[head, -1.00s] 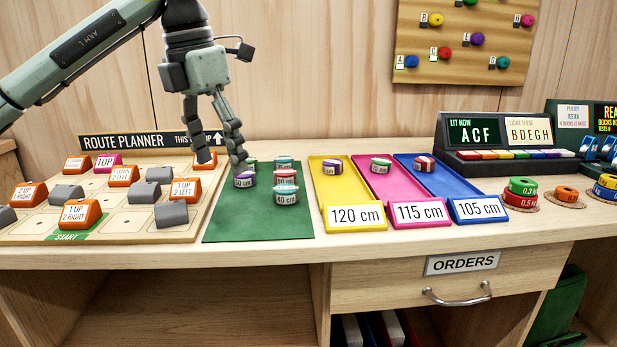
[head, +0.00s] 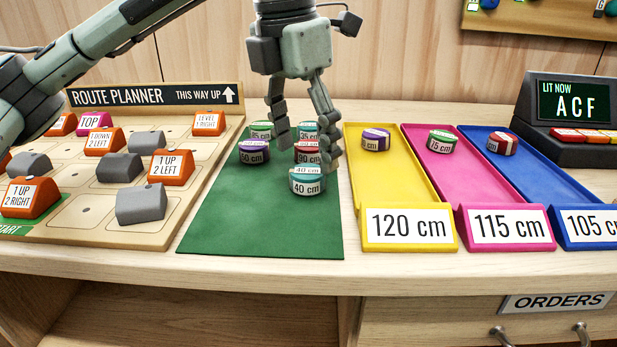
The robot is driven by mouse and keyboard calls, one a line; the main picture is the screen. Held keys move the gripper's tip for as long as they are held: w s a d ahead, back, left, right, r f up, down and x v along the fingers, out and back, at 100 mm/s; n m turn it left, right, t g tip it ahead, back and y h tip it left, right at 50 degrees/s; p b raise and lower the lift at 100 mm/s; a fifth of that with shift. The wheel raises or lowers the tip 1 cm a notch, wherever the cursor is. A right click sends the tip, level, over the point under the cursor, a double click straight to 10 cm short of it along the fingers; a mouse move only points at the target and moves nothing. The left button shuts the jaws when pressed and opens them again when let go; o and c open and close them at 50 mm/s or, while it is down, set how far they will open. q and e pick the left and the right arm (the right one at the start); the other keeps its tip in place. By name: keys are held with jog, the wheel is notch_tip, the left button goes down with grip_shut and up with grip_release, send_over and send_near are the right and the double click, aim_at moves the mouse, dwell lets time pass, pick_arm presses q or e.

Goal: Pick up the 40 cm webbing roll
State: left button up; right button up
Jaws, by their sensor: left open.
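The 40 cm webbing roll (head: 307,182) is teal with a white label and lies at the front of the group of rolls on the green mat (head: 260,228). My left gripper (head: 307,159) is open and points down just above and behind this roll, its fingers spread to the left and right. The right finger overlaps the 90 cm roll (head: 303,155) behind and comes close to the 40 cm roll; I cannot tell whether they touch. My right gripper is not in view.
A purple 50 cm roll (head: 254,152), an 85 cm roll (head: 262,130) and a 35 cm roll (head: 306,130) sit close by on the mat. Yellow (head: 367,200), magenta (head: 450,185) and blue (head: 540,180) trays stand right. The route planner board (head: 95,220) is left.

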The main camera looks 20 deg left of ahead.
aim_at(307, 171)
pick_arm(q)
notch_tip(307, 171, down, 4)
jog(key=shift+w+d+r, duration=0.1)
jog(key=shift+r, duration=0.05)
jog(key=c, duration=1.3)
jog(key=shift+o, duration=0.2)
